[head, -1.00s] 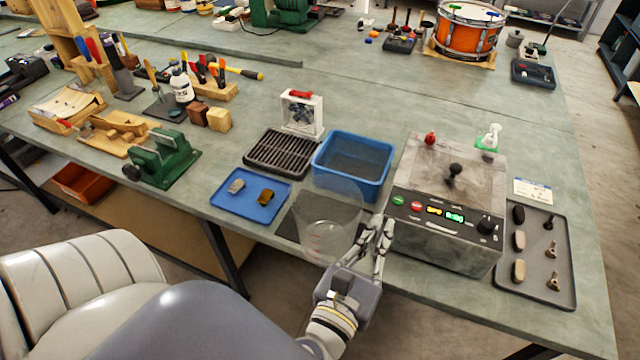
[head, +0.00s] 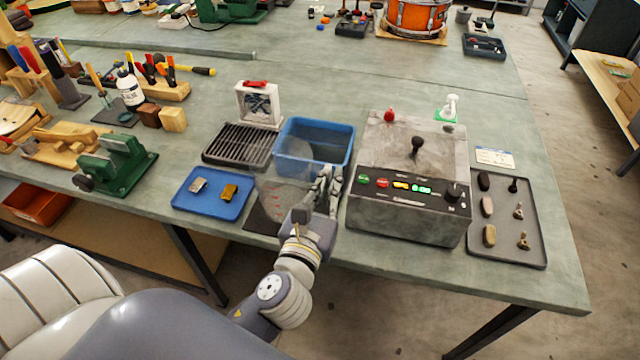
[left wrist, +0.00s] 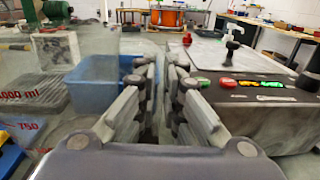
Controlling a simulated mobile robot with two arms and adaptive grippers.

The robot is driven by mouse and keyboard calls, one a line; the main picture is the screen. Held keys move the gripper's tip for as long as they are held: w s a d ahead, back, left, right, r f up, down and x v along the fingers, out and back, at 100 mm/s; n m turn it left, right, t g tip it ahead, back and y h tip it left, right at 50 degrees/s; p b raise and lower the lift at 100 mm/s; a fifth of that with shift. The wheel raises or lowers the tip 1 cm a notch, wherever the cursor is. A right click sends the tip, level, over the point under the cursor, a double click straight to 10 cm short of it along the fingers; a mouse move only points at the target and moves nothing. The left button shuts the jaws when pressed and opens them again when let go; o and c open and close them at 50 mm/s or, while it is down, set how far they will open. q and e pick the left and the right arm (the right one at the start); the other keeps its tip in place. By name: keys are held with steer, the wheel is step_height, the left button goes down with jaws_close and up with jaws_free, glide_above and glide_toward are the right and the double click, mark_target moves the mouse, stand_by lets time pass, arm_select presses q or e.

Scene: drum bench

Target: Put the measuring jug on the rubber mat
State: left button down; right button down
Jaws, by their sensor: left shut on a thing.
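The measuring jug (head: 286,185) is clear, with red markings. It stands roughly upright over the dark rubber mat (head: 256,219) in the head view. I cannot tell whether its base touches the mat. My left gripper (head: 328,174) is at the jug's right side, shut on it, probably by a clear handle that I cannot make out. In the left wrist view the jug's wall with red numbers (left wrist: 28,97) is on the left, and the gripper's fingers (left wrist: 165,65) point forward. My right gripper is not in view.
A blue bin (head: 342,163) stands just behind the jug. A grey control box (head: 405,215) is close on the right of the gripper. A blue tray (head: 213,207) with two small blocks lies to the left, and a black slatted rack (head: 222,150) behind it.

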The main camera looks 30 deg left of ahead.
arm_select(q)
steer(key=f, duration=0.1)
steer(key=a+f+b, duration=0.1)
steer(key=w+a+f, duration=0.1)
steer(key=shift+a+f, duration=0.25)
steer(key=shift+f, duration=0.15)
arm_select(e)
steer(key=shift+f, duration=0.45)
arm_select(q)
steer(key=shift+f, duration=0.1)
steer(key=c, duration=1.7)
jaws_free()
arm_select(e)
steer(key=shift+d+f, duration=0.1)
